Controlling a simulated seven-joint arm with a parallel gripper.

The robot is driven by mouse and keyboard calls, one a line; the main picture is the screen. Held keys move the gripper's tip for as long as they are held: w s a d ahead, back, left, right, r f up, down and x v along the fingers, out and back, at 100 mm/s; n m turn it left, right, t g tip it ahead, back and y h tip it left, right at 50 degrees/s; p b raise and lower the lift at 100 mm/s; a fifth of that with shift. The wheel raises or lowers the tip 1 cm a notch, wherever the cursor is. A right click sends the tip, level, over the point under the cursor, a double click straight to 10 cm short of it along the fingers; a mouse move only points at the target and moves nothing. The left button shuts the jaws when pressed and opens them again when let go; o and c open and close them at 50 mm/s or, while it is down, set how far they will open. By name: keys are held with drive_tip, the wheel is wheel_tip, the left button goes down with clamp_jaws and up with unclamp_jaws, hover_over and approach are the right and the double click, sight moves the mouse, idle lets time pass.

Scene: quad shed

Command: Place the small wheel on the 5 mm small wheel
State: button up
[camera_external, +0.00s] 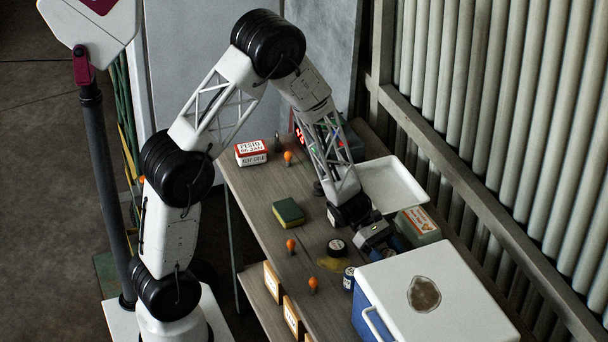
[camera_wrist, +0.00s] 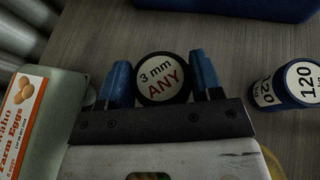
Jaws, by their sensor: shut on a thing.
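In the wrist view a small black wheel (camera_wrist: 162,77) with a white face reading "3 mm ANY" sits between the two blue fingers of my gripper (camera_wrist: 161,85). The gripper is shut on it, and the fingers are at its left and right sides. In the external view my gripper (camera_external: 383,243) is low over the right part of the bench, and the held wheel is mostly hidden there. A second small dark wheel (camera_external: 336,246) with a pale label lies flat on the bench to the left of my gripper. Its print is too small to read.
A blue cylinder (camera_external: 349,278) marked "120" (camera_wrist: 302,82) stands nearby. A white-lidded blue cooler (camera_external: 480,287) is in front, an egg box (camera_external: 418,220) right, a white tray (camera_external: 408,199) behind.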

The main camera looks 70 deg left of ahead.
drive_tip(key=shift+f, duration=0.1)
drive_tip(key=o, duration=0.9)
drive_tip(key=shift+o, duration=0.2)
drive_tip(key=shift+r, duration=0.2)
drive_tip(key=v, duration=1.2)
